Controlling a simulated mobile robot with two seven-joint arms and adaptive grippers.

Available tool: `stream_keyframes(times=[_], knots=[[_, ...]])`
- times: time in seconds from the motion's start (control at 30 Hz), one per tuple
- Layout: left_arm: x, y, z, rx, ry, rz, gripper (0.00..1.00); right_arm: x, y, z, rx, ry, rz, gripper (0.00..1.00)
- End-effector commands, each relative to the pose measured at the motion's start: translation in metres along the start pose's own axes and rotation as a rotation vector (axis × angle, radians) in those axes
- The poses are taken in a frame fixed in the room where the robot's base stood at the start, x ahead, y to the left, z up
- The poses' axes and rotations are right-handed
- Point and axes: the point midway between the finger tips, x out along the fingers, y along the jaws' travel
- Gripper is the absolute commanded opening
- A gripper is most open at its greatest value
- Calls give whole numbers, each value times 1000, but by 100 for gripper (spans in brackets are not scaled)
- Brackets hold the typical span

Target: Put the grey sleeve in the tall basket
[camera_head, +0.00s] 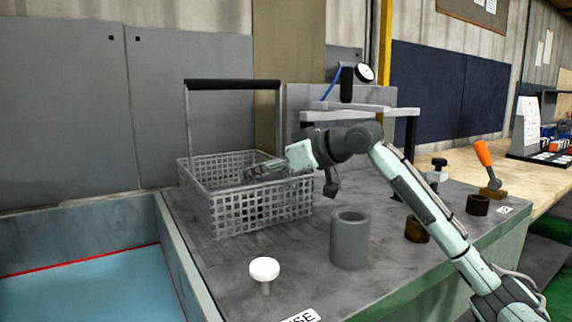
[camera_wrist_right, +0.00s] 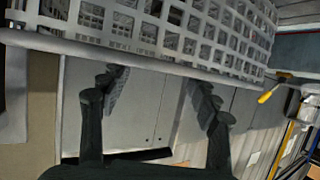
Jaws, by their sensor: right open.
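The grey sleeve (camera_head: 349,243) is a hollow cylinder standing upright on the grey machine top, right of the basket and apart from it. The basket (camera_head: 262,212) is a light grey lattice basket with a tall dark-topped handle, and its lattice wall also shows in the right wrist view (camera_wrist_right: 205,32). My right gripper (camera_head: 262,170) reaches in from the right at the height of the basket rim, with its fingers at the basket opening. In the wrist view its two fingers (camera_wrist_right: 162,88) are apart with nothing between them. My left gripper is not in view.
A white knob (camera_head: 264,270) stands in front of the basket. A dial gauge (camera_head: 365,73) and a raised stand (camera_head: 360,107) are behind. A blue-floored trough (camera_head: 90,285) is at left.

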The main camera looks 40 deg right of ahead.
Motion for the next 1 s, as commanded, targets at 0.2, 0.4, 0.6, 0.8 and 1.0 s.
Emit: stream_keyframes(times=[0.2, 0.4, 0.6, 0.8, 1.0], knots=[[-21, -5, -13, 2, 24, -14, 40, -49, 1, 3, -1, -1, 3, 62], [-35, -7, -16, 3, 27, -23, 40, -77, 1, 2, 0, -1, 2, 62], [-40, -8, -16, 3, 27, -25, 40, -86, 0, 0, 0, 0, 0, 62], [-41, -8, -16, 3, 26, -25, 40, -86, 0, 0, 0, 0, 0, 62], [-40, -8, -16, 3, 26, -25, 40, -86, 0, 0, 0, 0, 0, 62]])
